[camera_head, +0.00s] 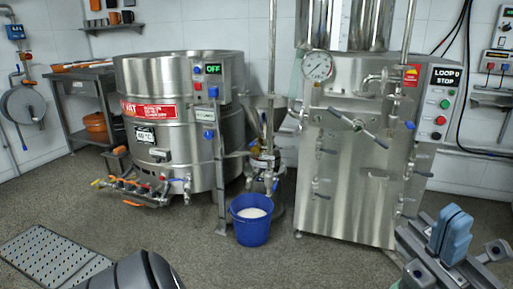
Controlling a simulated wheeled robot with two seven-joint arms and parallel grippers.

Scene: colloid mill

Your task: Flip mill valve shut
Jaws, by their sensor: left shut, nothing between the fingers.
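The mill (262,140) stands in the middle, a narrow steel unit with a funnel hopper (262,103) on top. Small valve fittings (269,180) sit low on its front, above a blue bucket (248,232) with white contents. The valve's lever position is too small to tell. My right gripper is not in view.
A large steel vat (180,110) stands left of the mill, with pipes and small valves at its base. A steel cabinet (345,190) with a gauge (317,66) and handles stands to the right. A floor grate (48,255) lies at lower left.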

